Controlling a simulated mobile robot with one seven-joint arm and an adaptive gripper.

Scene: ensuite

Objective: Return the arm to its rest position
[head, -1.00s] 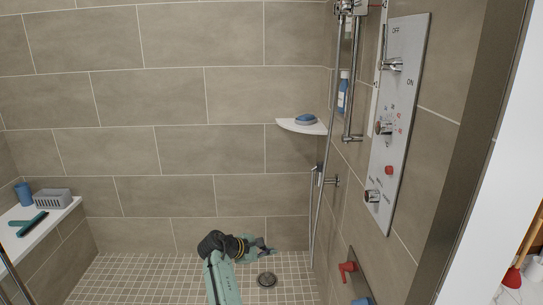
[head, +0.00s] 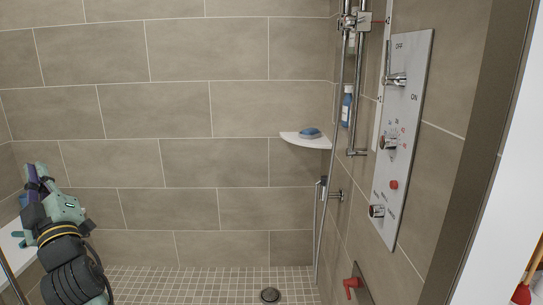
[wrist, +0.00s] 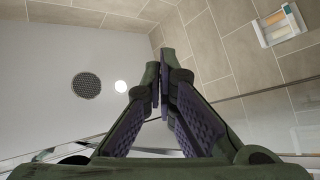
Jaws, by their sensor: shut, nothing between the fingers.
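My gripper (head: 36,170) is at the left of the head view, pointing up, in front of the white-topped bench (head: 8,240). In the wrist view my gripper (wrist: 160,75) has its two fingers together at the tips, with nothing held between them. The wrist camera looks up past the fingers at a pale ceiling with a round dark grille (wrist: 87,85) and a bright light (wrist: 120,87). My arm hides most of the bench and what lies on it.
A white corner shelf (head: 318,143) bears a blue item (head: 310,132). A shower control panel (head: 404,145), a rail (head: 358,90) and a red-handled valve (head: 351,283) are on the right wall. The tiled floor around the drain (head: 270,295) is clear.

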